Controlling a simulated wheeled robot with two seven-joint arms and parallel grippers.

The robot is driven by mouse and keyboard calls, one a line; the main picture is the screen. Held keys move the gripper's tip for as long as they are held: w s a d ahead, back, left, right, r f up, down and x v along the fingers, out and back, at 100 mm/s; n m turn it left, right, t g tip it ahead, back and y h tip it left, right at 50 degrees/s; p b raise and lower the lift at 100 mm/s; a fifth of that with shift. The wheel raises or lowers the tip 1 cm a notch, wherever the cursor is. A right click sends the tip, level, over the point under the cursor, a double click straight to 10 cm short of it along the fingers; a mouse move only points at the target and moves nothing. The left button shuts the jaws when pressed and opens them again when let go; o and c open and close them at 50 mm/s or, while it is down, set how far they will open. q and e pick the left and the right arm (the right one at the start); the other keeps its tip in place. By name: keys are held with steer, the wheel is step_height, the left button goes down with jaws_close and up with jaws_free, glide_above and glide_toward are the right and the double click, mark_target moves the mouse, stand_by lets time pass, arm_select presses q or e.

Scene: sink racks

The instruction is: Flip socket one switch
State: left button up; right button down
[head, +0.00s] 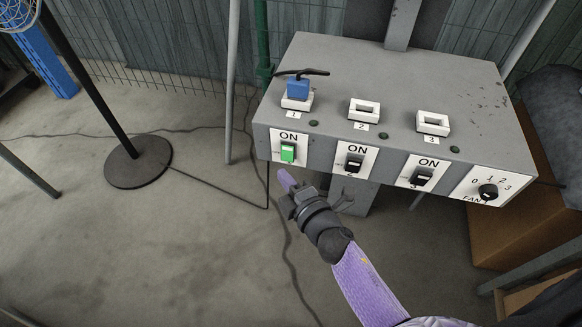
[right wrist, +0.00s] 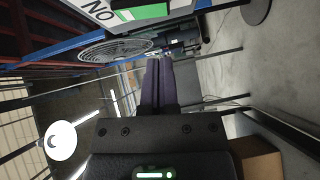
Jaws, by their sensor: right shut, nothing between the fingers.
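The socket one switch (head: 288,152) is green and sits on a white plate marked ON at the front left of the grey control box (head: 330,75). Its green face also shows at the top of the right wrist view (right wrist: 140,13). A blue plug (head: 298,88) stands in socket 1 (head: 297,103) above it. My right gripper (head: 285,178) is shut and empty, with its purple fingertips just below the switch and seemingly apart from it. The closed fingers also show in the right wrist view (right wrist: 159,64). My left gripper is not in view.
Black switches (head: 354,163) and (head: 422,176) for sockets 2 and 3, and a fan knob (head: 488,191), lie to the right. Sockets 2 (head: 364,110) and 3 (head: 433,122) are empty. A stand with a round base (head: 138,162) is at left. Open floor lies between.

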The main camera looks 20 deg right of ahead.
mark_target(285, 157)
steer(key=shift+w+d+f+b, duration=0.15)
steer(key=shift+w+d, duration=0.45)
steer(key=shift+w, duration=0.15)
steer(key=shift+w+d+f+b, duration=0.1)
steer(key=shift+w+d+b, duration=0.05)
steer(key=shift+w+d, duration=0.5)
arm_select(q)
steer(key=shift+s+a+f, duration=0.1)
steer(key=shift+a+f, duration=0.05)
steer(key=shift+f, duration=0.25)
arm_select(e)
steer(key=shift+a, duration=0.1)
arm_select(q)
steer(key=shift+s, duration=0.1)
arm_select(e)
steer(key=shift+w+f, duration=0.1)
steer(key=shift+w+t+b, duration=0.15)
steer(key=shift+t+b, duration=0.15)
steer(key=shift+b, duration=0.65)
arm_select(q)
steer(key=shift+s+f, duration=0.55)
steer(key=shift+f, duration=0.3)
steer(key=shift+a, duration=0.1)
arm_select(e)
steer(key=shift+f, duration=0.1)
